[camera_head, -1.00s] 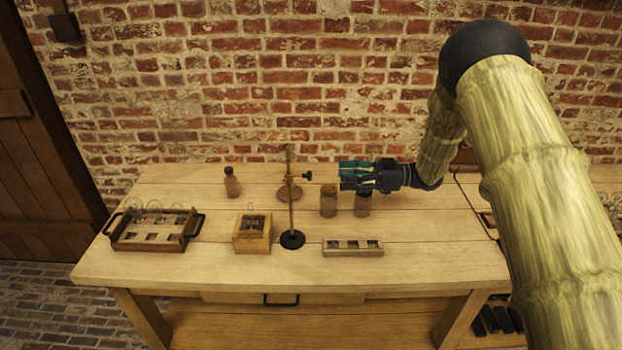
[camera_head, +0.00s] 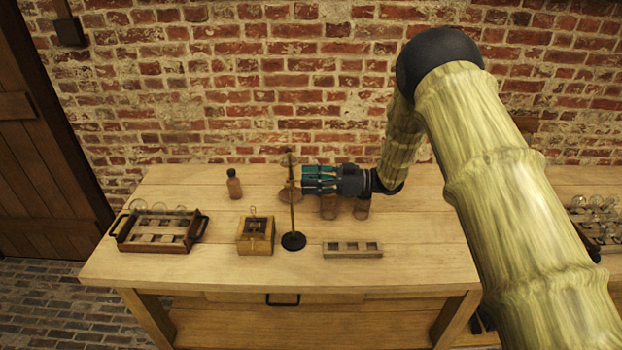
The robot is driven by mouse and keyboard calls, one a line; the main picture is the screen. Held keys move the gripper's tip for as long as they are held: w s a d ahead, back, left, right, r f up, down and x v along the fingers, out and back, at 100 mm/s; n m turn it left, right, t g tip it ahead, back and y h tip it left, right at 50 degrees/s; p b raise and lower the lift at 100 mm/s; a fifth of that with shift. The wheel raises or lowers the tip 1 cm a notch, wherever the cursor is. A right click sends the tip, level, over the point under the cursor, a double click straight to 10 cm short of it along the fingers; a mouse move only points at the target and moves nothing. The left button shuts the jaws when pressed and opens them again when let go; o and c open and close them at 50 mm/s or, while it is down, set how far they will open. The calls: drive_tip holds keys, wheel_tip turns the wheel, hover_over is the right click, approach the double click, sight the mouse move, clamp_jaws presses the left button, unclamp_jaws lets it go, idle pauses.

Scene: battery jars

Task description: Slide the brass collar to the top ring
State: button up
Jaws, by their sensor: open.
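A thin brass rod (camera_head: 291,215) stands upright on a round black base (camera_head: 293,241) near the middle of the bench. The brass collar sits partway up the rod. Its dark side knob is now hidden by my fingers, and the collar itself is too small to make out. My gripper (camera_head: 304,180), with teal and dark fingers, points left from the right side. It is open, with its fingertips right beside the rod at about collar height. I cannot tell whether they touch. The rod's top end (camera_head: 289,158) shows above the fingers, but no separate ring marks can be made out.
Two brownish jars (camera_head: 328,208) stand under my gripper. A slotted block (camera_head: 352,250) and a wooden box (camera_head: 255,247) flank the base in front. A small bottle (camera_head: 234,185) and a handled tray (camera_head: 158,245) are to the left. A brick wall (camera_head: 300,100) rises behind.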

clamp_jaws()
drive_tip(key=shift+r, duration=2.15)
drive_tip(key=shift+f, duration=0.1)
unclamp_jaws()
drive_tip(key=d, duration=1.2)
